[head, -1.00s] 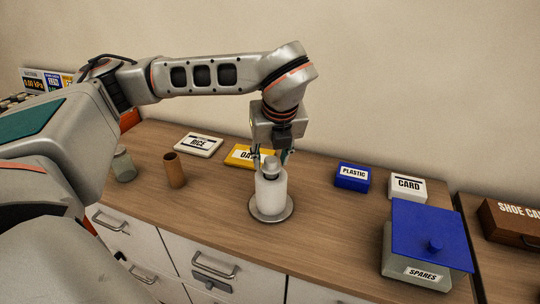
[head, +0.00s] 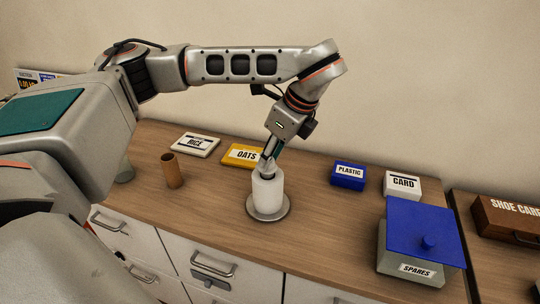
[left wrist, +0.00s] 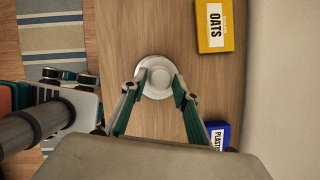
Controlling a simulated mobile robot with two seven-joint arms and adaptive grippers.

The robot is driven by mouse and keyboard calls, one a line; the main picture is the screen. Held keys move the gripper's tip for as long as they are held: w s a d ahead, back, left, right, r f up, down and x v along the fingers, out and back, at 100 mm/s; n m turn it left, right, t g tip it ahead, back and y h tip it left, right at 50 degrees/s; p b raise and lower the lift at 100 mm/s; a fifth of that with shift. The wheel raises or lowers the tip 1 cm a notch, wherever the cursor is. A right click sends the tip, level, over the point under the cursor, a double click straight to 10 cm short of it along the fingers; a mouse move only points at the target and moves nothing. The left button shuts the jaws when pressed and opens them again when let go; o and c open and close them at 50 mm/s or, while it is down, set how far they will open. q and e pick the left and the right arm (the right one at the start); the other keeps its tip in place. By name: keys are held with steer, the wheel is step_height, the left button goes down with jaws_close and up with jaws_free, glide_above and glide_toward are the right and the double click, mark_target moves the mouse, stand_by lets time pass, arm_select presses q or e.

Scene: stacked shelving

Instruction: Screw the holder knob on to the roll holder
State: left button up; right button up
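A white roll (head: 268,191) stands upright on the round grey base of the roll holder (head: 285,212) on the wooden counter. The grey holder knob (head: 267,169) is at the top of the roll, partly hidden by my left gripper (head: 273,157). The left gripper comes down tilted from the upper right.
A brown tube (head: 172,171) and a glass jar (head: 125,170) stand left on the counter. RICE (head: 195,145) and OATS (head: 242,155) boxes lie behind. PLASTIC (head: 348,175), CARD (head: 402,184) and a blue-lidded SPARES box (head: 408,265) are right. The counter between roll and SPARES box is clear.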

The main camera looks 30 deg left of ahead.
arm_select(q)
steer(key=shift+c, duration=0.7)
steer(key=shift+c, duration=0.2)
steer(key=shift+s+r+m+t+p, duration=0.15)
steer(key=shift+m+t+p, duration=0.15)
steer(key=shift+m, duration=0.5)
steer(key=shift+s+a+m+t, duration=0.1)
steer(key=shift+m+t, duration=0.2)
steer(key=shift+m, duration=0.5)
steer(key=m, duration=0.1)
steer(key=m+t, duration=0.1)
steer(key=shift+f+m, duration=0.25)
steer(key=shift+m, duration=0.05)
steer(key=shift+s+h, duration=0.1)
steer(key=shift+h, duration=0.2)
steer(key=shift+c, duration=0.3)
steer(key=m, duration=0.3)
steer(key=shift+s+a+f+t+h+b, duration=0.1)
steer(key=shift+a+t+h+b, duration=0.05)
steer(key=shift+t+h+b, duration=0.2)
steer(key=m, duration=0.2)
steer(key=shift+m+t+h, duration=0.3)
steer(key=shift+t+h, duration=0.05)
steer(key=shift+s, duration=0.1)
